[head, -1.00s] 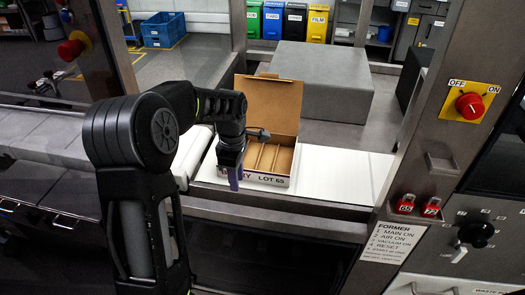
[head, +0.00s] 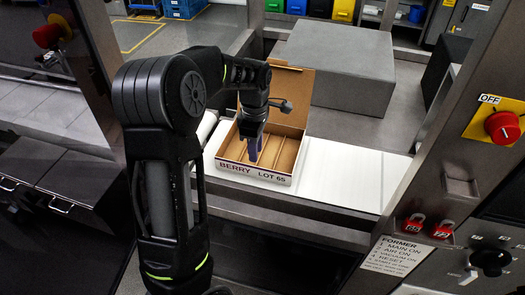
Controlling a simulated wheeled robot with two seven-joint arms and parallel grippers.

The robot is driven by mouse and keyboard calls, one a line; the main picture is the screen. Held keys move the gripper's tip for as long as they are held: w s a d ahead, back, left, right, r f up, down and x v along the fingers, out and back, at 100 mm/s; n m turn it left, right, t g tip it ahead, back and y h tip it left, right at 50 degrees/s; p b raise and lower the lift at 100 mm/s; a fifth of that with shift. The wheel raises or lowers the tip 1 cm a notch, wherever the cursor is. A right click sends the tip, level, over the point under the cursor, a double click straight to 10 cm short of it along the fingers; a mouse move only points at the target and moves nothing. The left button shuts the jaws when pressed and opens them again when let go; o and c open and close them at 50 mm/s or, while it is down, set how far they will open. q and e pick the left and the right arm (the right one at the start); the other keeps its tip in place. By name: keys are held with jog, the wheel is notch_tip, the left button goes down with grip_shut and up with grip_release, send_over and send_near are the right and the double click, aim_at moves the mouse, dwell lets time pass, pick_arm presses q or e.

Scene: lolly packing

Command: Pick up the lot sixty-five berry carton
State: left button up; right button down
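The berry carton (head: 282,179) stands on a white belt, its front reading "BERRY LOT 65". Its brown lid is raised at the back. Inside are long brown compartments, and I see nothing lying in the visible ones. My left gripper (head: 254,155) points down over the left part of the carton's interior, its purple fingers just behind the front wall in the picture. I cannot tell whether the fingers touch the carton or how far apart they are. The gripper and arm hide part of the carton's left side. My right gripper is out of view.
The white belt (head: 355,178) is clear right of the carton. A large grey block (head: 337,75) stands behind it. A steel post with a red switch (head: 502,127) and red padlocks (head: 443,229) rises at the right. A steel rail runs in front of the belt.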

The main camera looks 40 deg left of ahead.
pick_arm(q)
jog(key=shift+s+f, duration=0.1)
jog(key=shift+f, duration=0.7)
jog(key=shift+f+p, duration=0.4)
jog(key=shift+f, duration=0.05)
notch_tip(320, 180, down, 4)
jog(key=shift+f+p, duration=0.15)
jog(key=shift+p, duration=0.45)
grip_shut()
dwell(0.7)
